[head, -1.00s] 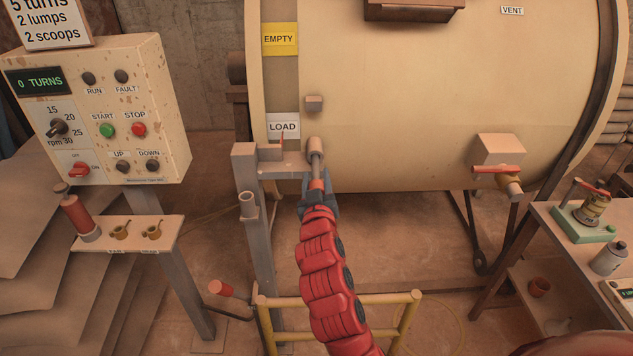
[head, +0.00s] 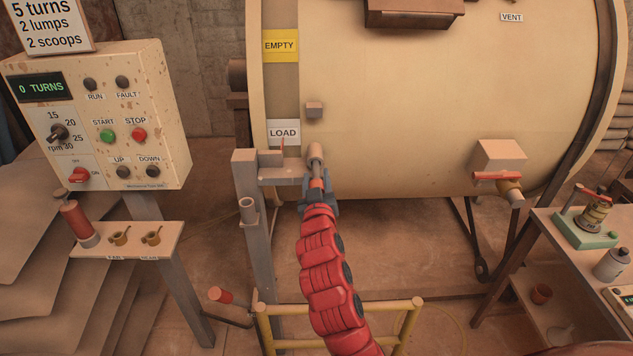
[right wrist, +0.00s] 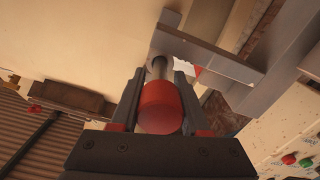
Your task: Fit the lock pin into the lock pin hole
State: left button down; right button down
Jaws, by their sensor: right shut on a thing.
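My right gripper (head: 317,188) is shut on the red handle of the lock pin (head: 316,170). The pin's grey metal shaft points away from me into the round pale boss (head: 315,151) on the drum, beside the post's bracket. The boss seems to be the lock pin hole; its opening is hidden by the pin. The shaft end is out of sight at the boss, and I cannot tell how deep it sits. In the right wrist view the red handle (right wrist: 160,106) lies between both fingers, with the shaft running ahead to the boss. My left gripper is not in view.
A grey post with a bracket (head: 282,174) stands just left of the pin, with a short tube (head: 248,210) on it. A yellow rail (head: 285,342) is below my arm. The control panel (head: 95,115) is left; a drum valve (head: 497,178) and side table are right.

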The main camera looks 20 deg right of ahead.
aim_at(316, 167)
jog(key=shift+b+x, duration=0.45)
jog(key=shift+x, duration=1.3)
jog(key=shift+c, duration=1.5)
grip_release()
jog(key=p+v, duration=0.4)
jog(key=v, duration=1.3)
jog(key=shift+s+p, duration=0.2)
jog(key=shift+p, duration=0.2)
jog(key=shift+r, duration=0.1)
jog(key=shift+c, duration=0.3)
